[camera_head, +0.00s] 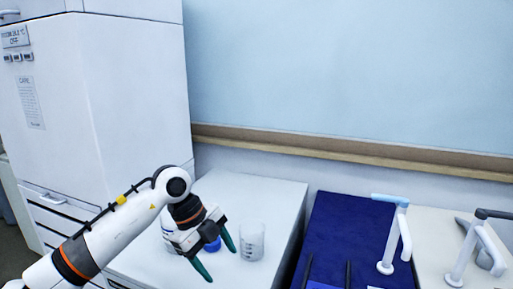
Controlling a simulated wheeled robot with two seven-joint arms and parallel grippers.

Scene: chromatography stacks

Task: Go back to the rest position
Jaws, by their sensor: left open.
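My left arm comes in from the lower left over the white bench top. My left gripper (218,262) is open, its two dark green fingers pointing down and apart, with nothing seen between the tips. A clear glass beaker (252,241) stands on the bench just right of the gripper. A small blue item (212,244) shows behind the fingers, partly hidden. A clear vessel (168,225) stands behind the wrist, mostly covered by it. My right gripper is not in view.
A tall white cabinet (125,110) stands at the left, behind my arm. A dark blue surface (345,225) lies right of the bench, with two dark upright rods at its front edge. White stands with blue (402,225) and grey (480,250) tops stand at the right.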

